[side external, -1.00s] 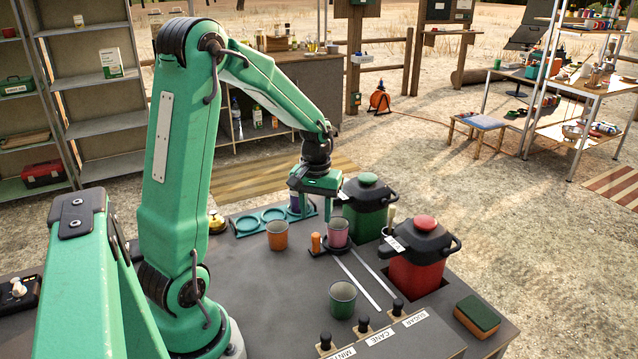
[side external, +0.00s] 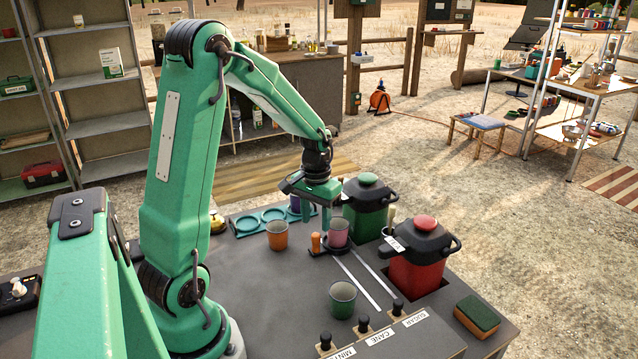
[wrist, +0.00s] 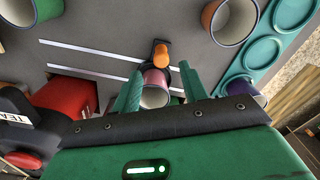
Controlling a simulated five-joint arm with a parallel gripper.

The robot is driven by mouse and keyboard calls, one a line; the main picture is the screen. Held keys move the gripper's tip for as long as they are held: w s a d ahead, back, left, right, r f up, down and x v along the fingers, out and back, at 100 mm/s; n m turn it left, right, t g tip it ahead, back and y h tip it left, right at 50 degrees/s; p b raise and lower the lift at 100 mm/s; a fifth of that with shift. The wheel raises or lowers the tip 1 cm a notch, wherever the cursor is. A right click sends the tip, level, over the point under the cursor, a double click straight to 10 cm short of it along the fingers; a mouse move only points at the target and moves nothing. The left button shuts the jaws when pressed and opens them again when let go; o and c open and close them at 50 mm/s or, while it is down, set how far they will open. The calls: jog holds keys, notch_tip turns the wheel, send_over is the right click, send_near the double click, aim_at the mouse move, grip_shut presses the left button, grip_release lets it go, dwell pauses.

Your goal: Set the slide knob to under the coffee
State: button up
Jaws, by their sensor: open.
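The slide is a small black carriage (side external: 330,249) on two pale rails, with an upright orange knob (side external: 316,241) and a pink cup (side external: 339,233) on it. It sits at the far end of the rails, near the green dispenser (side external: 366,208), whose label I cannot read. The red dispenser (side external: 417,262) stands nearer the camera; its tag reads TEA in the wrist view (wrist: 18,119). My gripper (side external: 313,214) is open and empty above and behind the carriage. In the wrist view, its fingers (wrist: 161,90) frame the pink cup, with the orange knob (wrist: 162,54) just beyond the fingertips.
An orange cup (side external: 277,235) stands left of the carriage, close to a teal ring holder (side external: 262,220) with a purple cup. A green cup (side external: 343,299) stands near the front. Levers marked MINT, CANE and SUGAR and a sponge (side external: 477,315) line the near side. The middle-left tabletop is clear.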

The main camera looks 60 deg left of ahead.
aim_at(316, 235)
jog(key=shift+f, duration=3.2)
jog(key=shift+a, duration=0.1)
grip_shut()
